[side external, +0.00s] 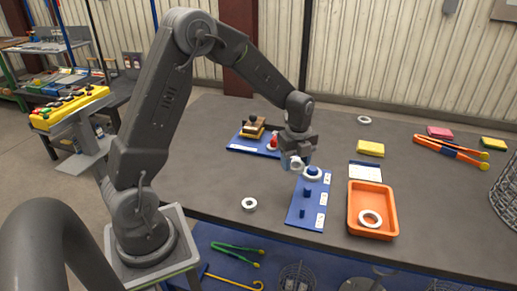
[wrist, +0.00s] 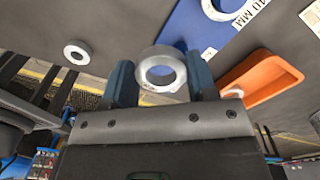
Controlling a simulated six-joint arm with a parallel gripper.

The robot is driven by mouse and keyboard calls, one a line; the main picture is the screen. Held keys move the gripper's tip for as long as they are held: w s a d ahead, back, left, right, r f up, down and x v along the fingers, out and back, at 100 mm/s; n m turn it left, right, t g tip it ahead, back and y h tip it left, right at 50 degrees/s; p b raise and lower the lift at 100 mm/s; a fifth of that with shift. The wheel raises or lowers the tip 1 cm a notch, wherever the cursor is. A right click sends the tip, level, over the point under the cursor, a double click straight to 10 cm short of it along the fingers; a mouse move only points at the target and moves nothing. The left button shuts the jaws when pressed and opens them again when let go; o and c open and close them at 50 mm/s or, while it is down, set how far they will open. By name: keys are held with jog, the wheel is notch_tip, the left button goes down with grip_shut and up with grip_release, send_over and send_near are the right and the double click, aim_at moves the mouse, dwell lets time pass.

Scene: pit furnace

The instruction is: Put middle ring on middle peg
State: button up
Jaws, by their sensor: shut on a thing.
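My gripper (wrist: 162,88) is shut on a pale ring, the middle ring (wrist: 162,66), with a blue finger on either side. In the side view my gripper (side external: 297,158) holds this ring (side external: 295,163) above the table, beside the far left edge of the blue peg board (side external: 296,215). The middle peg (side external: 308,191) stands bare in the middle of the board. The far peg (side external: 312,171) has a white ring (side external: 313,176) around its foot. The near, small peg (side external: 302,213) is bare. In the wrist view the board (wrist: 182,30) is partly hidden behind the held ring.
A loose ring (side external: 249,204) lies left of the board, another (side external: 364,120) far back. Orange tongs (side external: 450,148) and a yellow block (side external: 370,149) lie behind. A blue plate (side external: 245,149) holds other parts.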

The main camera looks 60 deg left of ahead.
aim_at(307, 187)
jog(key=d, duration=0.1)
jog(key=w+d, duration=0.1)
jog(key=d, duration=0.1)
jog(key=shift+w+d+f+m, duration=0.2)
jog(key=shift+w+f+m, duration=0.1)
jog(key=shift+w, duration=0.1)
jog(key=shift+w+d+f, duration=0.15)
jog(key=shift+d+f, duration=0.1)
jog(key=shift+d, duration=0.15)
jog(key=shift+f, duration=2.7)
jog(key=shift+f, duration=0.6)
jog(key=o, duration=0.7)
jog(key=shift+r, duration=5.5)
